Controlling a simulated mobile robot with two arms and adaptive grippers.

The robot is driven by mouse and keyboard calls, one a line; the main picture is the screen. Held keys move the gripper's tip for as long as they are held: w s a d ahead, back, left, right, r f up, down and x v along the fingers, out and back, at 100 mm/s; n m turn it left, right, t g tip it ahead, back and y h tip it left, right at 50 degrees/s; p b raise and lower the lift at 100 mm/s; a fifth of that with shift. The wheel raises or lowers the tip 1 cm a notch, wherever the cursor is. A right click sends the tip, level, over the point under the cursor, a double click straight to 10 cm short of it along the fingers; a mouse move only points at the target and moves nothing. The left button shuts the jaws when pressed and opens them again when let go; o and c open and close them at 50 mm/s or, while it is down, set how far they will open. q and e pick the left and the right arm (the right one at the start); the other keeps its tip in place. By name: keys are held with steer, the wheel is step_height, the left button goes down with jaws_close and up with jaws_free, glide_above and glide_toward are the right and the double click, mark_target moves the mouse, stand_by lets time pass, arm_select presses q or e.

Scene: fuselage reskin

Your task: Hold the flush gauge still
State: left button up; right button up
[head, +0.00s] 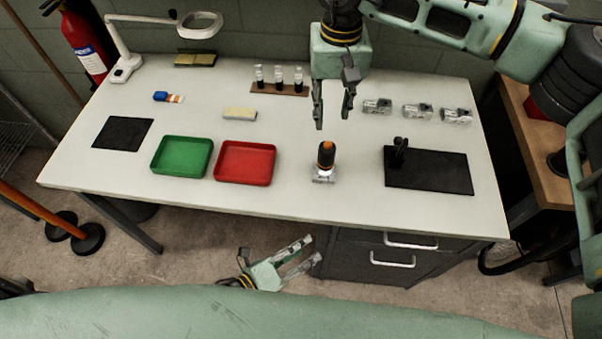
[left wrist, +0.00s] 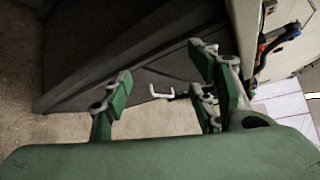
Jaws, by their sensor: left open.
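A small upright tool with an orange and black body on a shiny metal foot (head: 325,160), which looks like the flush gauge, stands on the table right of the red tray. My right gripper (head: 332,123) points down above the table, behind and above this tool. Its fingers are apart with nothing between them, and it does not touch the tool. My left gripper (head: 316,248) is low, in front of the table's front edge and beside the drawers. It is open and empty, and its spread fingers also show in the left wrist view (left wrist: 160,65).
The table (head: 290,205) holds a green tray (head: 181,157), a red tray (head: 245,163), and a black mat (head: 430,172) with a small black stand. Three metal blocks (head: 418,111) and a rack of dark-tipped pieces (head: 279,88) stand behind. The drawer cabinet (head: 365,262) is below.

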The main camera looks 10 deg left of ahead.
arm_select(q)
steer(key=s+d+r+m+g+h, duration=0.1)
steer(key=s+d+r+m+h, duration=0.1)
steer(key=d+r+m+h, duration=0.3)
steer(key=s+d+r+m+g+h, duration=0.1)
steer(key=s+d+r+m, duration=0.15)
steer(key=r+m, duration=0.5)
steer(key=t+y, duration=0.3)
steer(key=t, duration=0.1)
glide_toward(320, 163)
steer(key=shift+m, duration=0.45)
steer(key=x, duration=0.4)
steer(key=shift+s+d+f, duration=0.2)
steer(key=shift+s+d, duration=0.1)
steer(key=shift+d, duration=0.1)
steer(key=shift+w+a+r, duration=0.2)
steer(key=shift+w+a, duration=0.1)
steer(key=shift+w, duration=0.05)
steer(key=shift+x, duration=3.9)
steer(key=shift+w+f, duration=0.1)
jaws_close()
arm_select(e)
jaws_close()
